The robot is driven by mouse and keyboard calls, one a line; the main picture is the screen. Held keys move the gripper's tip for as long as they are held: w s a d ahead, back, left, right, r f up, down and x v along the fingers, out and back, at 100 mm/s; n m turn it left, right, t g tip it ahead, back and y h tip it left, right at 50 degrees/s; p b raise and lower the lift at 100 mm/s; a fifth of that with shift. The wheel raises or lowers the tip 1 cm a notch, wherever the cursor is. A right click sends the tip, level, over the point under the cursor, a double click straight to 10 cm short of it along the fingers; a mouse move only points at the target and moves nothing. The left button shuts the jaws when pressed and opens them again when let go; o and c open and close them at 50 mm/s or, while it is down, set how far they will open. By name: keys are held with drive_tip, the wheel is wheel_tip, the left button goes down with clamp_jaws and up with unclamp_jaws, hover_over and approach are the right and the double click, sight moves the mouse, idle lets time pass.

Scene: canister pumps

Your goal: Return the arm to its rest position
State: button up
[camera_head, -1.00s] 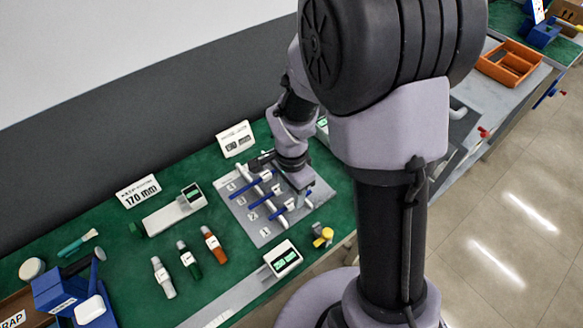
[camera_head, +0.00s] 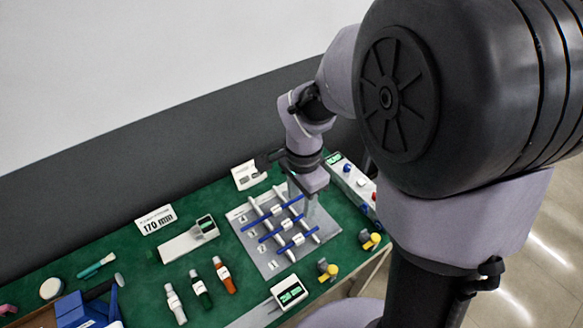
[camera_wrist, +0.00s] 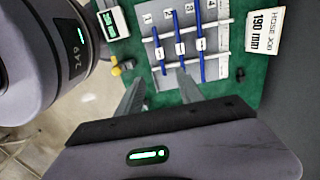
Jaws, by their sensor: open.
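My arm reaches over the green bench mat (camera_head: 140,285) from the right in the head view. My gripper (camera_head: 303,205) points down above the grey numbered board (camera_head: 268,265). In the wrist view my gripper (camera_wrist: 160,82) shows two grey fingers spread apart with nothing between them. Several blue tubes with white tags lie across two pale rails on the board; one blue tube (camera_wrist: 180,50) shows in the wrist view. The fingers seem to be above the board, clear of the tubes.
A white gauge with a display (camera_head: 289,291) and a yellow-knobbed part (camera_head: 328,271) are near the front edge. A white control box (camera_head: 352,181) is behind right. A grey wall rises behind.

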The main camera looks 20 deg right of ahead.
drive_tip(key=s+a+r+n+t+y, duration=0.1)
drive_tip(key=s+a+r+n+t, duration=0.1)
drive_tip(key=s+r+n, duration=0.3)
drive_tip(key=s+a+r+n+t+y+b, duration=0.1)
drive_tip(key=s+a+r+n+t, duration=0.1)
drive_tip(key=s+r+n, duration=0.3)
drive_tip(key=s+r+t, duration=0.1)
drive_tip(key=s+r, duration=0.2)
drive_tip(key=shift+r+t, duration=0.4)
drive_tip(key=shift+a, duration=0.1)
idle(1.0)
